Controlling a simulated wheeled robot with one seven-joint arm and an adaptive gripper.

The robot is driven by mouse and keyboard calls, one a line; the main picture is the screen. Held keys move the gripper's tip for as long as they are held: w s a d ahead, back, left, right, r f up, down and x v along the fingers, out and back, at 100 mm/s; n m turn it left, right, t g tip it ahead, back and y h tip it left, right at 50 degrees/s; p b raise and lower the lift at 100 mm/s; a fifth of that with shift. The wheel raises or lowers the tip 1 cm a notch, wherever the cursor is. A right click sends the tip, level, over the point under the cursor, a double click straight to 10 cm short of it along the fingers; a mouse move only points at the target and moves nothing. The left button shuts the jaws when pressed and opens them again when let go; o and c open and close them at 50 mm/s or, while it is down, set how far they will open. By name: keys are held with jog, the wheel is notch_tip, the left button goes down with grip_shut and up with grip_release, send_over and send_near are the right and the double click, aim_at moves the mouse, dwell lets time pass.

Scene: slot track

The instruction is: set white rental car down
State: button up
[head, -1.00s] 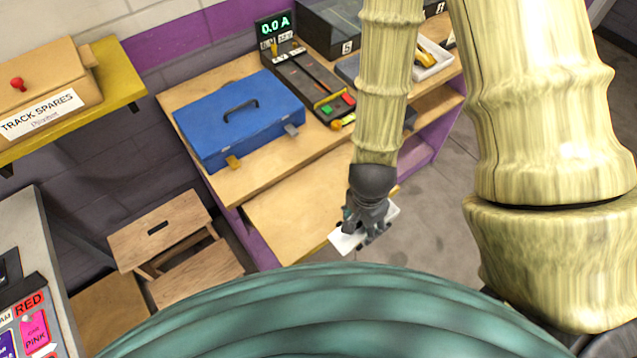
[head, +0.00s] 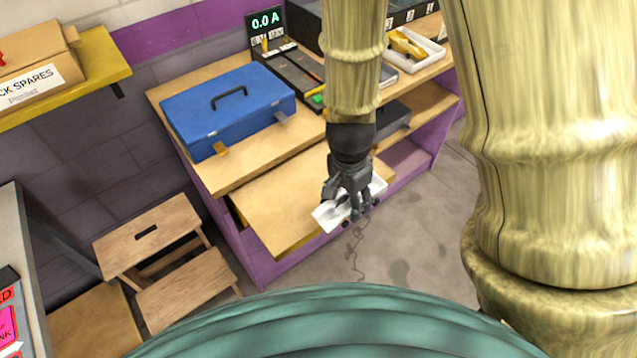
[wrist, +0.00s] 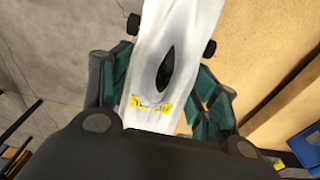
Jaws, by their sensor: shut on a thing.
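The white rental car (head: 330,215) is in my gripper (head: 350,200), held in the air near the right front edge of the pulled-out wooden board (head: 282,205). In the wrist view the white car (wrist: 178,40) lies between the fingers of my gripper (wrist: 160,85), with a dark oval opening, yellow markings and black wheels showing. The fingers are shut on its sides. The car is tilted in the head view. Its underside is hidden.
A blue toolbox (head: 228,105) stands on the workbench (head: 180,95). A white tray (head: 415,48) with a yellow car is at the back right. A wooden step stool (head: 150,240) stands on the floor at left. The board's surface is clear.

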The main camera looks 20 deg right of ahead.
jog(key=w+a+p, duration=0.1)
jog(key=w, duration=0.2)
jog(key=w+a+f+p, duration=0.1)
jog(key=w, duration=0.3)
jog(key=w+a+p, duration=0.1)
jog(key=w+p, duration=0.1)
jog(key=w, duration=0.2)
jog(key=shift+w+a+f, duration=0.1)
jog(key=shift+a+f, duration=0.15)
jog(key=shift+a, duration=0.1)
jog(key=shift+f+p, duration=0.9)
jog(key=shift+f, duration=0.85)
jog(key=shift+f, duration=0.15)
jog(key=o, duration=1.1)
jog(key=shift+a+r+p, duration=0.15)
jog(key=shift+r+p, duration=1.25)
jog(key=shift+r, duration=0.65)
jog(key=shift+a+r+p, duration=0.15)
jog(key=shift+r+p, duration=1.2)
jog(key=shift+r, duration=0.7)
jog(key=shift+a+r+p, duration=0.15)
jog(key=shift+r+p, duration=1.25)
jog(key=shift+r, duration=0.65)
